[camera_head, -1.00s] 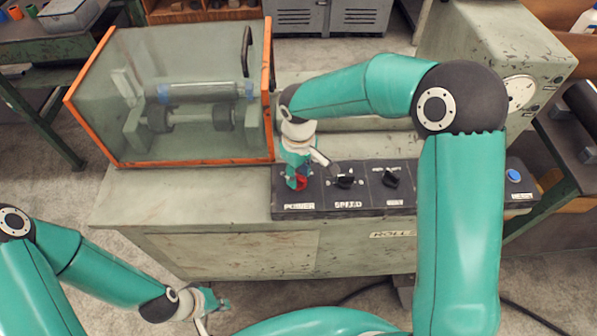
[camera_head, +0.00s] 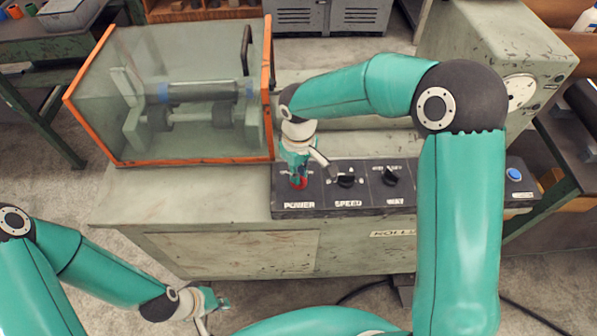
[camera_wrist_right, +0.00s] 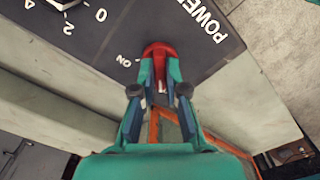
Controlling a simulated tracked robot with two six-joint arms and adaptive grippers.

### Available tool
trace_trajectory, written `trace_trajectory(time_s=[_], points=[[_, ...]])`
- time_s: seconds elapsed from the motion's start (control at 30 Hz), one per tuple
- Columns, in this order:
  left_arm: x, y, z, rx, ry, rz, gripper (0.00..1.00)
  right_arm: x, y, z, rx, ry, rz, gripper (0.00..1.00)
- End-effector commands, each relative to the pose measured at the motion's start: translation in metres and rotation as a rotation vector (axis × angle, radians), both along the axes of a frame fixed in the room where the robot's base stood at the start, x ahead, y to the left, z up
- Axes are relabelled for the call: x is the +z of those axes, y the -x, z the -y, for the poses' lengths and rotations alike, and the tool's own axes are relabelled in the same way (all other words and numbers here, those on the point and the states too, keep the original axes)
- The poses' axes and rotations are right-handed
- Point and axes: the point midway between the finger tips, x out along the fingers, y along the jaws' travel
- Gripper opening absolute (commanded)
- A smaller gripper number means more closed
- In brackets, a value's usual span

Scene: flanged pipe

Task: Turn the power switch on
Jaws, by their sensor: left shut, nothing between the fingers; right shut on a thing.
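The power switch is a red knob (camera_head: 299,182) above the word POWER at the left end of the dark control panel (camera_head: 320,207). My right gripper (camera_head: 297,172) reaches down onto it and covers most of it. In the right wrist view my right gripper (camera_wrist_right: 159,78) is shut on the red knob (camera_wrist_right: 156,49), with a fingertip on each side. The ON mark is printed beside the knob there; where the knob points is hard to tell. My left gripper (camera_head: 222,303) is shut and empty, low in front of the machine.
To the right on the panel are the black speed knob (camera_head: 346,181), another black knob (camera_head: 390,177) and a blue button (camera_head: 514,174). A clear, orange-edged guard (camera_head: 268,90) stands over rollers just left of the panel.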

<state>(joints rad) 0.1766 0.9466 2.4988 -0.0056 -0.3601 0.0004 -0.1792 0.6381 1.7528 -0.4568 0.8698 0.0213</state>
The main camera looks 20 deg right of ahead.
Motion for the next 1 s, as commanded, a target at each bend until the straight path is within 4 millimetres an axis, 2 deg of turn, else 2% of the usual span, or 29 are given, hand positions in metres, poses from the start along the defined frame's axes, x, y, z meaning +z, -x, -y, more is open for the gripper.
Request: trace_trajectory(time_s=[0.37, 1.0], points=[[-0.024, 0.0, 0.0, 0.0, 0.0, 0.0, 0.0, -0.003, -0.001, 0.0, -0.218, 0.0, 0.004, 0.0], [-0.063, 0.0, 0.0, 0.0, 0.0, 0.0, 0.0, -0.001, -0.001, 0.001, -0.822, -0.001, 0.004, 0.0]])
